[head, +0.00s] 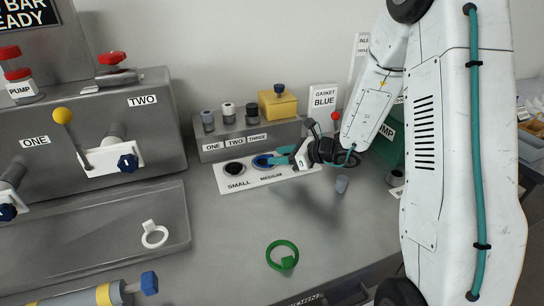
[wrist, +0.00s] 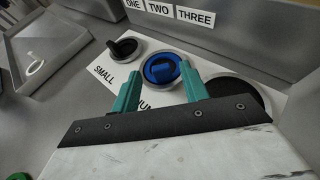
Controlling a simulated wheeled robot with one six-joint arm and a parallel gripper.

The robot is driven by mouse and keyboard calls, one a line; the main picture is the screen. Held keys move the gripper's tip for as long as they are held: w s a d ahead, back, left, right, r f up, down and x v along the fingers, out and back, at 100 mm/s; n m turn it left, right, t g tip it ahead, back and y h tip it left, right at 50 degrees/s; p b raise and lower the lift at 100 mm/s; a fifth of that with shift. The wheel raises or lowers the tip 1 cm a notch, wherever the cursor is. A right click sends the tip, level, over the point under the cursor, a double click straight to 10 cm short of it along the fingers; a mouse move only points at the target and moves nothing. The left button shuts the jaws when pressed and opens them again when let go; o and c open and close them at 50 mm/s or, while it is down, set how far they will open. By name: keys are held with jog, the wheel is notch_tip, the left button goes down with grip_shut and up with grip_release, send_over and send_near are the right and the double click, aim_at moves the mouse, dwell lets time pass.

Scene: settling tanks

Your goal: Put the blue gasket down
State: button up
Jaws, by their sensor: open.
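The blue gasket (head: 262,161) lies on the white labelled board (head: 253,184), on its middle spot marked MEDIUM. In the wrist view the blue gasket (wrist: 161,69) sits flat on a dark round spot, its raised tab upward. My gripper (head: 283,157) is at the board, just right of the gasket. In the wrist view the teal fingers of my gripper (wrist: 158,86) are apart, one on each side of the gasket's near part, with nothing clamped between them. Whether a finger touches the gasket is hard to tell.
A black gasket (wrist: 123,48) lies on the SMALL spot; the right-hand round spot (wrist: 238,95) looks empty. A white gasket (head: 154,236) is in the left tray and a green one (head: 283,256) on the bench.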

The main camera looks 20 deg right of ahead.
jog(key=v, duration=0.7)
jog(key=shift+s+d, duration=0.2)
jog(key=shift+d, duration=0.05)
jog(key=s+a+r+n+g, duration=0.4)
jog(key=s+a+r+n, duration=0.2)
jog(key=s+n, duration=0.2)
jog(key=s+a+r+n+g, duration=0.4)
jog(key=s+a+r+n, duration=0.15)
jog(key=s+n, duration=0.3)
jog(key=s+d+r+n+h, duration=0.2)
jog(key=s+d+n+h, duration=0.1)
jog(key=s, duration=0.4)
jog(key=s+d+r+n+h, duration=0.2)
jog(key=s+d+n+h, duration=0.1)
jog(key=s+n+h, duration=0.3)
jog(key=shift+s+n, duration=0.7)
jog(key=shift+n, duration=0.05)
